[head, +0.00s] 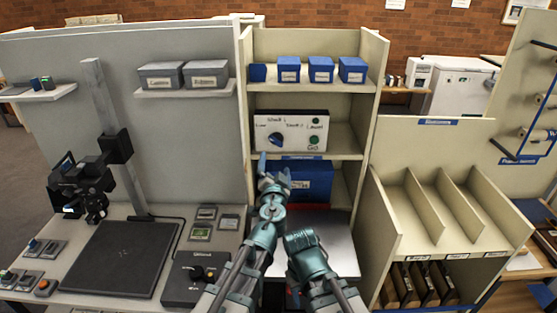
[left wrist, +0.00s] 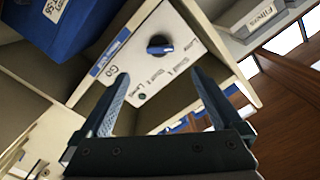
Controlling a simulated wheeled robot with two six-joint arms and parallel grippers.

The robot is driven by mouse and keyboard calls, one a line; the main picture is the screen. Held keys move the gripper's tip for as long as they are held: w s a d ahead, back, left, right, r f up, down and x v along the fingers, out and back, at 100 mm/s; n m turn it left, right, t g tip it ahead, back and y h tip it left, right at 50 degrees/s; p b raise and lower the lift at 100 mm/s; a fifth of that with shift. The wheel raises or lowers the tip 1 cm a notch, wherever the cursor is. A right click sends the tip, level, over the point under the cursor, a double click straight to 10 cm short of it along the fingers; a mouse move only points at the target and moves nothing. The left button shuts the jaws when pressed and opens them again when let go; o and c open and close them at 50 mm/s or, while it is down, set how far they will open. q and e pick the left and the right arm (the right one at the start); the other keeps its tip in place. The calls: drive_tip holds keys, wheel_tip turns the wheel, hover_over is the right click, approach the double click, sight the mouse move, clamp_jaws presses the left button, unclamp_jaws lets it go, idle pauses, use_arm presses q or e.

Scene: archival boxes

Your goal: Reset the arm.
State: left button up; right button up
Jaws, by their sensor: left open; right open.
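My left gripper (head: 271,165) is raised in front of the middle shelf bay, just below a white control panel (head: 290,122) with a dark blue knob (head: 276,139) and green buttons. In the left wrist view its two fingers (left wrist: 161,76) are spread with nothing between them, and the panel (left wrist: 190,42) and knob (left wrist: 160,45) show tilted beyond the tips. I cannot tell whether a finger touches the panel. My right arm's wrist end (head: 305,243) is lower, above the grey surface; its fingers are not clearly seen and no held object shows.
Blue boxes (head: 288,70) stand on the shelf above, and a large blue box (head: 312,180) sits below the panel, partly hidden by my left arm. A camera stand (head: 110,150) and black mat (head: 122,258) are left. A divided rack (head: 440,205) is right.

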use_arm(q)
drive_tip(key=shift+s, duration=0.25)
